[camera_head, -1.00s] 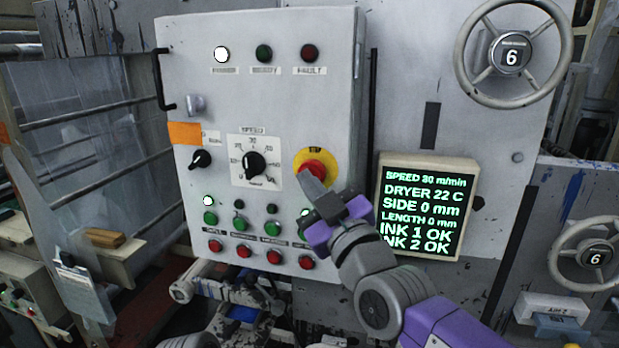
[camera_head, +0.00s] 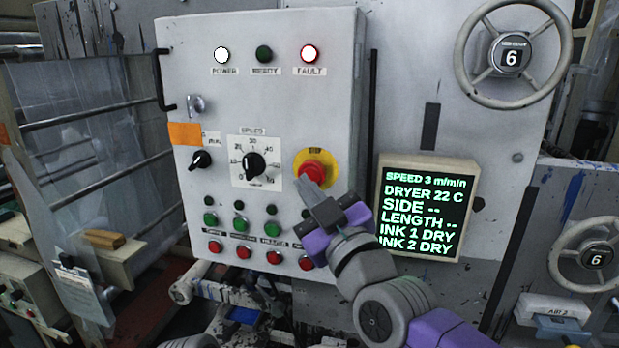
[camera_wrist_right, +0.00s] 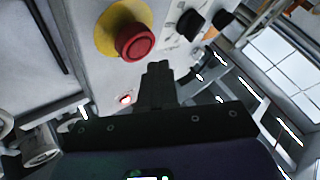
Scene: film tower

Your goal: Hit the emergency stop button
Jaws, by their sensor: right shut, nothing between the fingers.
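The emergency stop button (camera_head: 313,169) is a red mushroom head on a yellow disc, on the right side of the grey control panel (camera_head: 310,105). It also shows in the right wrist view (camera_wrist_right: 134,42), at the top. My right gripper (camera_head: 304,183) is shut and empty, its tips just below and in front of the button in the head view. In the wrist view the fingers (camera_wrist_right: 158,68) point up, a little right of the red head. I cannot tell whether they touch it. My left gripper is not in view.
A display (camera_head: 425,207) right of the panel reads speed 3 m/min, ink 1 and 2 dry. The fault lamp (camera_head: 310,54) and power lamp (camera_head: 222,55) are lit. A speed dial (camera_head: 254,164) and rows of green and red buttons sit left of my gripper.

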